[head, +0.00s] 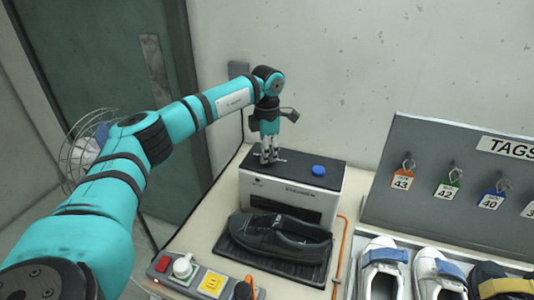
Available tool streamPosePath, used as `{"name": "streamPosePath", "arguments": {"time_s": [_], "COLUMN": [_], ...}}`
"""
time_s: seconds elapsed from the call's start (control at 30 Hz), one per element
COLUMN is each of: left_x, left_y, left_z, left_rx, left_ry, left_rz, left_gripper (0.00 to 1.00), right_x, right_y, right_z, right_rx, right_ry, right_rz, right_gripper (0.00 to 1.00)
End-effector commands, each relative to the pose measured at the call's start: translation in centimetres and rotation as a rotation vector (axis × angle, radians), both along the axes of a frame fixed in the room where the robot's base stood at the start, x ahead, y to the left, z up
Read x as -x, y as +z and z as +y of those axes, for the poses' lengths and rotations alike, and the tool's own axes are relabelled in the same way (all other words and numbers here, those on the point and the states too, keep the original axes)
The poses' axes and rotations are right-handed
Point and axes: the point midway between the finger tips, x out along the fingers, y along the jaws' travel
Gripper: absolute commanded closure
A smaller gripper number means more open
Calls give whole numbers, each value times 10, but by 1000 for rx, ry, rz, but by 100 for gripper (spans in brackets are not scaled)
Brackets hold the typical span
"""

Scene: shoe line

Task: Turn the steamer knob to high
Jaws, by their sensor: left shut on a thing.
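The steamer (325,187) is a box with a dark top and a pale front with faint lettering, standing on the bench by the wall. My left gripper (268,157) points straight down at the left part of its top. Its fingers are shut on a small grey piece there, which I take to be the steamer knob; the fingers hide most of it, so its setting cannot be read. A blue round button (318,170) sits on the same top, to the right of the fingers. My right gripper is not in view.
A black shoe (285,238) lies on a dark tray in front of the steamer. A tag board (440,150) and several shoes stand right.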

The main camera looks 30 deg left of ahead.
Motion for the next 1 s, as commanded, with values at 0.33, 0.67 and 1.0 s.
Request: {"name": "streamPosePath", "arguments": {"time_s": [0.33,0.67,1.0], "left_x": [-1,-1,-1], "left_y": [2,2,2], "left_z": [0,1,0], "left_rx": [-1,0,-1], "left_ry": [-140,-167,-166], "left_rz": [-6,-6,-6], "left_gripper": [100,100,73], "right_x": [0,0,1], "right_y": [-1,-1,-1], "right_z": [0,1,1], "right_rx": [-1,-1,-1], "right_ry": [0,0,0], "right_rz": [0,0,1], "right_gripper": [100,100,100]}}
